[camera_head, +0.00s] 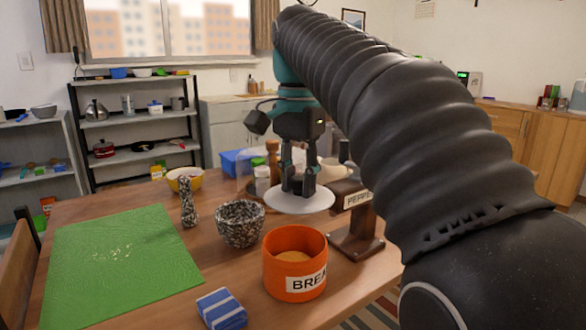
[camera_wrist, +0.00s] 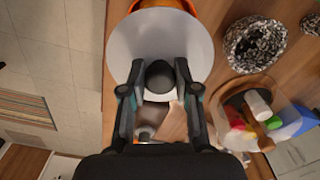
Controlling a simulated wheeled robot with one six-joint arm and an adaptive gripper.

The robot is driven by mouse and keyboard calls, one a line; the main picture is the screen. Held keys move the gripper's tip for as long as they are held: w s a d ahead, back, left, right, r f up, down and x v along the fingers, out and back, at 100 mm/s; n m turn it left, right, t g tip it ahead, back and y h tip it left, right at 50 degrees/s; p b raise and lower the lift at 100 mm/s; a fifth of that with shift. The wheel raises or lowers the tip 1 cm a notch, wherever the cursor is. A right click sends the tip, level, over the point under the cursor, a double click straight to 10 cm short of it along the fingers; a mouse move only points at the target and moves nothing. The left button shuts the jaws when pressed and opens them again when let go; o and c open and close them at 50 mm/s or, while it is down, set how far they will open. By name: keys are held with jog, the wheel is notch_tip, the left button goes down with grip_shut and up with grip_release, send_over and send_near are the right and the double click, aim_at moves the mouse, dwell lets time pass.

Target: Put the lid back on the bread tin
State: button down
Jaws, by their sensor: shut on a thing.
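The bread tin (camera_head: 282,275) is an orange round tin with a "BREA..." label, open at the top, on the front part of the table. Something tan shows inside it. The lid (camera_head: 300,200) is a pale round disc with a dark knob, held flat in the air behind the tin in the head view. My gripper (camera_head: 298,187) points down and is shut on the lid's knob. In the wrist view the lid (camera_wrist: 160,45) spreads out beyond my fingertips (camera_wrist: 158,78). The orange tin's rim (camera_wrist: 165,6) shows partly past the lid's far edge; the lid hides the rest.
A speckled mortar (camera_head: 240,224) stands just left of the tin, with a speckled pestle (camera_head: 188,203) upright beyond it. A wooden stand with a "PEPPE..." sign (camera_head: 356,240) is close at the right.

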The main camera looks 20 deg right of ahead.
aim_at(294, 194)
jog(key=shift+a+f, duration=0.3)
jog(key=shift+f, duration=0.4)
jog(key=shift+a+f+b, duration=0.15)
jog(key=shift+f+b, duration=0.4)
jog(key=shift+f, duration=0.35)
jog(key=shift+f+b, duration=1.4)
jog(key=shift+f, duration=0.5)
jog(key=shift+s+p, duration=0.1)
jog(key=shift+p, duration=0.2)
jog(key=shift+f, duration=0.55)
jog(key=c, duration=0.8)
grip_release()
jog(key=shift+o, duration=0.2)
jog(key=shift+r, duration=3.8)
